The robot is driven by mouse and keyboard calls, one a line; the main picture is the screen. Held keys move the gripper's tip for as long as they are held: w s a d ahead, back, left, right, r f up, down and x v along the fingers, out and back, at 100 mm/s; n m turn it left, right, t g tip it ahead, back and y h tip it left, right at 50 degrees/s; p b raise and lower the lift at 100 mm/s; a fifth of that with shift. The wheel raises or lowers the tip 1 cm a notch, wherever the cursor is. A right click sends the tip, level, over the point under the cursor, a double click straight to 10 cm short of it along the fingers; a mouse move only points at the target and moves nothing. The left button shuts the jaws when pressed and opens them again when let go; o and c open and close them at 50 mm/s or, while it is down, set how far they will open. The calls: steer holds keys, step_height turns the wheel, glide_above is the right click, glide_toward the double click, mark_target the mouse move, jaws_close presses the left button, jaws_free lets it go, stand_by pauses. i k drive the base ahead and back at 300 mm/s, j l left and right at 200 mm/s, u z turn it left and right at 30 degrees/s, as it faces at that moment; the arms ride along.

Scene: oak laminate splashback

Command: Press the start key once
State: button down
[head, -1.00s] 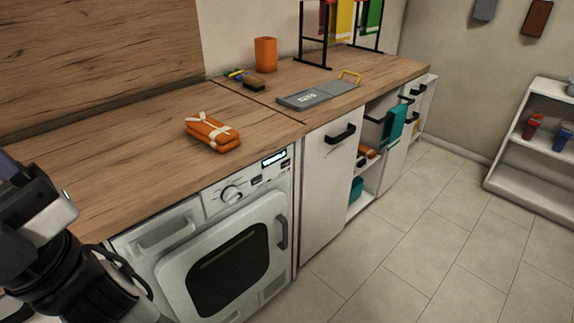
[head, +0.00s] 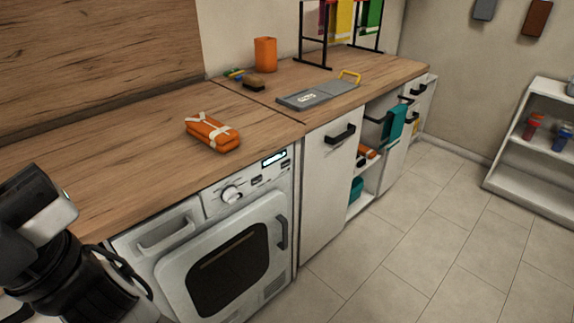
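The washing machine (head: 187,231) is white and front-loading, built in under the wooden counter, with its dark-windowed door shut. Its control panel (head: 212,204) runs along the top front edge. The panel has a round knob (head: 231,194), a small lit display (head: 274,158) and small dark keys (head: 257,180) to the right of the knob. The keys are too small to read, so I cannot tell which one is start. Part of my arm shows at the lower left, left of the machine and apart from the panel. My gripper's fingertips are not visible.
An orange strapped pouch (head: 212,133) lies on the counter (head: 120,150) above the machine. The tiled floor (head: 400,235) before the cabinets is clear.

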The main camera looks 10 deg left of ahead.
mark_target(286, 163)
steer(key=i+l, duration=0.7)
steer(key=i, duration=0.1)
